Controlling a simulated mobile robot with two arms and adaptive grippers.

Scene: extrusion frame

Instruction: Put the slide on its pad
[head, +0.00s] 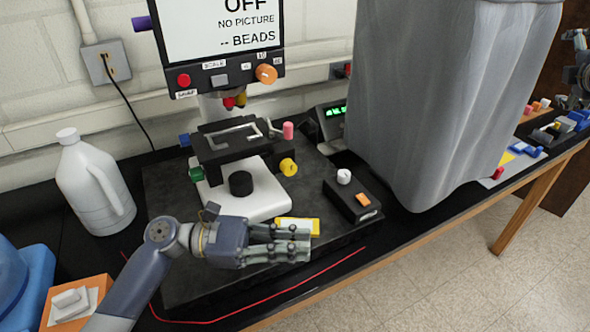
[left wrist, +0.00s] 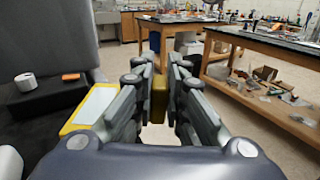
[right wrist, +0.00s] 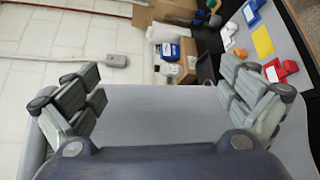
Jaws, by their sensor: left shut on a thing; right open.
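My left gripper (head: 305,242) is low over the front of the dark base plate, in front of the microscope (head: 262,192). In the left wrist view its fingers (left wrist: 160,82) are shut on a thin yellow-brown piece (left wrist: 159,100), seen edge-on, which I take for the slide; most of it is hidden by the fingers. A yellow-rimmed pad with a pale face (head: 298,226) lies just behind the fingers in the head view, and left of them in the left wrist view (left wrist: 75,122). My right gripper (right wrist: 160,80) is open and empty, before a grey surface.
A black box with a white knob and orange switch (head: 355,200) stands right of the pad.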

